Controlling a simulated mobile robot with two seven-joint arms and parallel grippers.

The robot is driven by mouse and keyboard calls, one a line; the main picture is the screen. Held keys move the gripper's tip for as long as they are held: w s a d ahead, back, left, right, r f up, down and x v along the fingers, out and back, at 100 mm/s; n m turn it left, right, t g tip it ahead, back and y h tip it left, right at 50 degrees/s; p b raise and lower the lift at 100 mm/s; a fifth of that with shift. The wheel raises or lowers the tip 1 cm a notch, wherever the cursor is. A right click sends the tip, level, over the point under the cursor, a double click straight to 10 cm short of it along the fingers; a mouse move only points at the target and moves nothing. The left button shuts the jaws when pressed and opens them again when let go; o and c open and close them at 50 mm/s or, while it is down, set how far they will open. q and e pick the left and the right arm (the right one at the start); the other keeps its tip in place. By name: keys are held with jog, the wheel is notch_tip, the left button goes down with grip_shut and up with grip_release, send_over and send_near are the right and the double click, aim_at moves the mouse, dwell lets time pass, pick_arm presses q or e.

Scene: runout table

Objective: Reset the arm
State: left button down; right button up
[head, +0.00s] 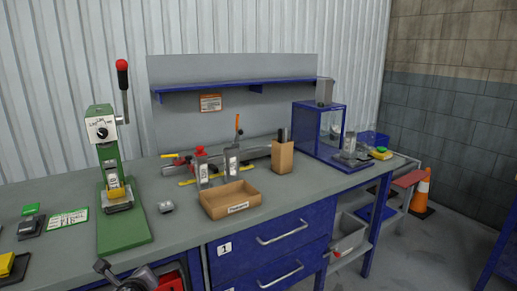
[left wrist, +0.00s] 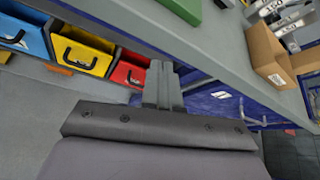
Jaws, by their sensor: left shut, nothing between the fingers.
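My left gripper shows in the left wrist view (left wrist: 160,72), its grey fingers together with nothing between them. It is in front of the workbench's front edge, near the red bin. A dark grey part, probably of my left arm, shows at the bottom of the head view; its fingers cannot be made out there. The green lever press (head: 108,165) stands on the bench at the left of the head view. Its lever (head: 124,90) points up and ends in a red knob. My right gripper is in neither view.
The grey workbench (head: 175,228) carries a cardboard tray (head: 230,200), a taller cardboard box (head: 283,156) and a blue-framed case (head: 318,130). Blue drawers (head: 275,235) are below. Blue (left wrist: 22,35), yellow (left wrist: 80,52) and red bins (left wrist: 130,72) line the bench's underside.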

pick_arm(q)
jog(key=s+d+f+n+g+h, duration=0.1)
jog(key=s+d+f+n+h, duration=0.2)
jog(key=s+d+f+n, duration=0.25)
jog(key=s+d+f+n+h, duration=0.2)
jog(key=s+d+f+n, duration=0.15)
jog(key=s+f, duration=0.4)
jog(key=s+n+h, duration=0.1)
jog(key=s+n, duration=1.4)
jog(key=s, duration=0.2)
jog(key=shift+s+d+h, duration=0.2)
jog(key=shift+d+h, duration=0.05)
jog(key=shift+h, duration=0.15)
